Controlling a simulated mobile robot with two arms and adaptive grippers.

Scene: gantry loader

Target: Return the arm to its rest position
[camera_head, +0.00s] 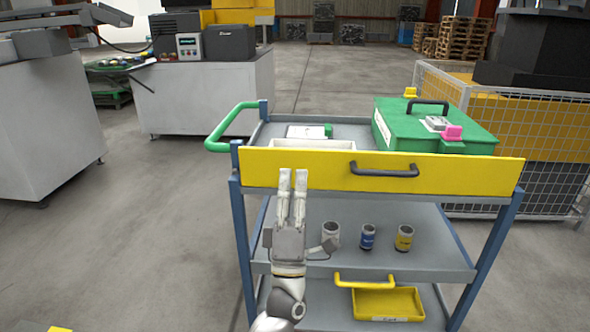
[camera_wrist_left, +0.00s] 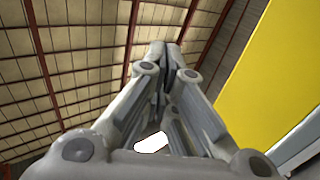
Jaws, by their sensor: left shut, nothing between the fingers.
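My left gripper (camera_head: 292,178) is in front of the cart's yellow drawer front (camera_head: 320,170), near its left part, with its fingers pointing up. The fingers are shut and nothing is between them. In the left wrist view the shut fingers (camera_wrist_left: 168,50) point toward the ceiling, and a yellow panel (camera_wrist_left: 275,75) stands to the right. My arm comes up from the bottom of the head view, in front of the cart's shelves. The right gripper is not in either view.
The cart carries a green case (camera_head: 400,125) on top. A grey cup (camera_head: 331,234), a blue can (camera_head: 368,237) and a yellow can (camera_head: 404,238) stand on the middle shelf, and a yellow tray (camera_head: 388,303) sits below. Open floor (camera_head: 150,230) lies left. A mesh fence (camera_head: 540,140) stands right.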

